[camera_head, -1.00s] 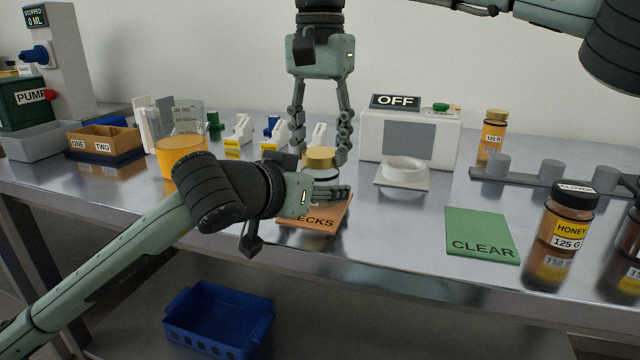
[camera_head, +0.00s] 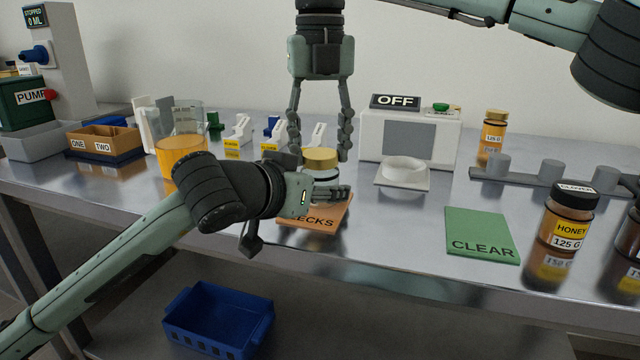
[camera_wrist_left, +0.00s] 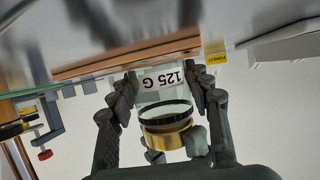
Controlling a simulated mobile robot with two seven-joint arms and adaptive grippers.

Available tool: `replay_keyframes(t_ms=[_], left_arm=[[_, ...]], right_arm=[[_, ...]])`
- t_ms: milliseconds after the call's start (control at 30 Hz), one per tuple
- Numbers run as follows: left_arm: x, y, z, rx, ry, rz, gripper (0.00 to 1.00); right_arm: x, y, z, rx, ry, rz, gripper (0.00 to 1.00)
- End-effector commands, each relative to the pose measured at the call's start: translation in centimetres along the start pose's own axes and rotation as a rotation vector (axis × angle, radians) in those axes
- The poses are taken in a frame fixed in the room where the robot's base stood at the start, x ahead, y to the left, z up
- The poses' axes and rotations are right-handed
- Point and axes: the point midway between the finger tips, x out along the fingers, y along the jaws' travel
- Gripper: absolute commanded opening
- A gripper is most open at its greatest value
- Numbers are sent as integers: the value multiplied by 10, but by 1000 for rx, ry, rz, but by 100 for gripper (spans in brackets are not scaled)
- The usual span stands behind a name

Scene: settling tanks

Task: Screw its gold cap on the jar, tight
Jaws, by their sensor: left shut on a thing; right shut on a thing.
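The jar (camera_head: 322,174) stands upright over the orange mat (camera_head: 322,222), mostly hidden by my left gripper. In the left wrist view the clear jar (camera_wrist_left: 160,97) appears upside down with a "125 G" label and a dark ring near its mouth. The gold cap (camera_head: 321,158) sits level at the jar's mouth; it also shows in the left wrist view (camera_wrist_left: 168,138). I cannot tell how tight it is. My left gripper (camera_head: 335,194) is shut on the jar from the side. My right gripper (camera_head: 320,150) points down from above, shut on the cap.
A scale reading "OFF" (camera_head: 408,136) stands behind right. A beaker of orange liquid (camera_head: 183,155) stands at left. The green "CLEAR" mat (camera_head: 481,235) is empty, with a dark-lidded honey jar (camera_head: 567,218) to its right. A blue crate (camera_head: 218,320) is below the bench.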

Motion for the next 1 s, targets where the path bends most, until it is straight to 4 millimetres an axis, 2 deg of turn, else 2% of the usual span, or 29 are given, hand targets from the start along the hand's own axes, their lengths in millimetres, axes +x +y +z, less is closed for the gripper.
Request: replay_keyframes(t_ms=[100, 200, 233, 367, 400, 567, 867, 1000], left_arm=[[0, 0, -1, 0, 1, 0, 0], [0, 0, 0, 0, 1, 0, 0], [0, 0, 0, 0, 1, 0, 0], [0, 0, -1, 0, 1, 0, 0], [0, 0, -1, 0, 1, 0, 0], [0, 0, -1, 0, 1, 0, 0], [0, 0, -1, 0, 1, 0, 0], [0, 0, -1, 0, 1, 0, 0]], right_arm=[[0, 0, 0, 280, -1, -1, 13], [0, 0, 0, 463, -1, -1, 13], [0, 0, 0, 504, -1, -1, 13], [0, 0, 0, 489, -1, 0, 13], [0, 0, 0, 488, -1, 0, 50], [0, 0, 0, 487, -1, 0, 70], [0, 0, 0, 486, 0, 0, 71], [-9, 0, 0, 487, -2, 0, 71]])
